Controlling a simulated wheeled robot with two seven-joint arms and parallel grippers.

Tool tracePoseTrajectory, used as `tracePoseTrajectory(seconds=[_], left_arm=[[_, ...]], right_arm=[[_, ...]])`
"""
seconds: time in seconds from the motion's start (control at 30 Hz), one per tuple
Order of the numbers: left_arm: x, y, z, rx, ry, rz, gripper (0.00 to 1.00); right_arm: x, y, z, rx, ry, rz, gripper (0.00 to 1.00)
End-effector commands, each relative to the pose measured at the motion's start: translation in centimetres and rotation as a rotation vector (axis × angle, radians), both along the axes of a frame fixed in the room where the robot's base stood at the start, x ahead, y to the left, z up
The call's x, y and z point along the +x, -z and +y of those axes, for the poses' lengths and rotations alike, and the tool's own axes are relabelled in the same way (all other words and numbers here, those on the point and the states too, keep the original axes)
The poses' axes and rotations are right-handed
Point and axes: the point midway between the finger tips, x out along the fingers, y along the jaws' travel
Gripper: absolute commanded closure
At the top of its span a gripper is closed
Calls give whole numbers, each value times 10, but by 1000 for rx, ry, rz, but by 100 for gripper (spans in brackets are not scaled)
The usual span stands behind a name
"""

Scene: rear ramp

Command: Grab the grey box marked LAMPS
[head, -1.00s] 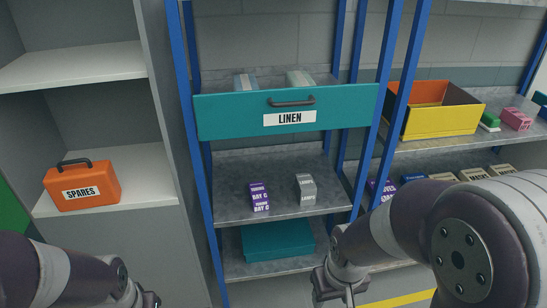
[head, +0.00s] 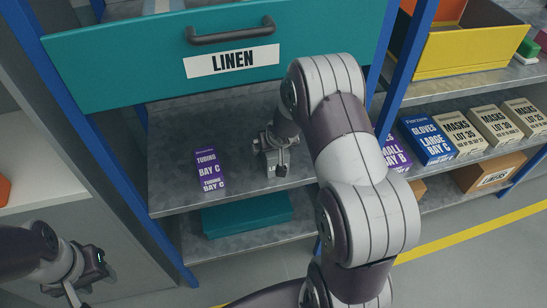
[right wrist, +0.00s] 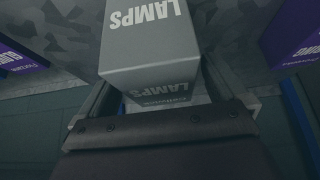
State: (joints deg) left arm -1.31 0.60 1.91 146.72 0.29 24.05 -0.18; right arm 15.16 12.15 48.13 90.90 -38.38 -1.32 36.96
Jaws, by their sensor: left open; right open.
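The grey box marked LAMPS (right wrist: 150,50) fills the upper middle of the right wrist view, with its white lettering upside down. In the head view my right gripper (head: 276,163) is over its place on the middle shelf and hides most or all of it. My right gripper is open, with the box directly ahead of it; its fingers show at either side of the box's near end in the right wrist view. I cannot tell whether they touch it. My left gripper (head: 86,282) is open and empty at the lower left, away from the shelves.
A purple TUBING BAY C box (head: 210,170) stands left of my right gripper on the grey shelf (head: 175,196). The teal LINEN drawer (head: 110,65) juts out above. A teal bin (head: 248,214) sits below. A blue post (head: 404,75) stands right of my right arm.

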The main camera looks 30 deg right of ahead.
Motion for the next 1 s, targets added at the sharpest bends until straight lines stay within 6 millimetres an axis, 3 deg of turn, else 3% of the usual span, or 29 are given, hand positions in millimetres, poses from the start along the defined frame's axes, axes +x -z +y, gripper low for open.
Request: tracePoseTrajectory(seconds=[0.07,1.0], left_arm=[[0,3,0,0,0,0,57],[0,7,0,0,0,-1,57]], right_arm=[[4,8,-1,0,0,1,1],[4,12,-1,0,0,0,1]])
